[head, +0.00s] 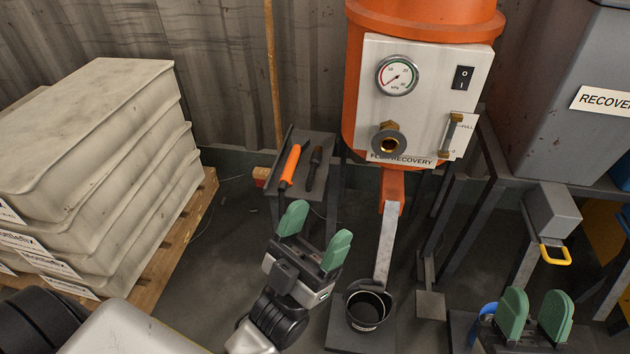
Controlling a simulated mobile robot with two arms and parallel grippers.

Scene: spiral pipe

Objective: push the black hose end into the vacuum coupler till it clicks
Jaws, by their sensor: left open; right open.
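My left gripper (314,234) is open and empty, with green pads, in front of that stand. My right gripper (534,314) is open and empty at the lower right, well away from the coupler.
An orange-handled tool (289,165) lies on the small stand (326,140). A black cup (368,308) stands under the drum's grey chute (386,245). Stacked pale sacks (85,165) on a pallet fill the left. A grey bin (570,90) and a yellow-handled box (553,215) are at right.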

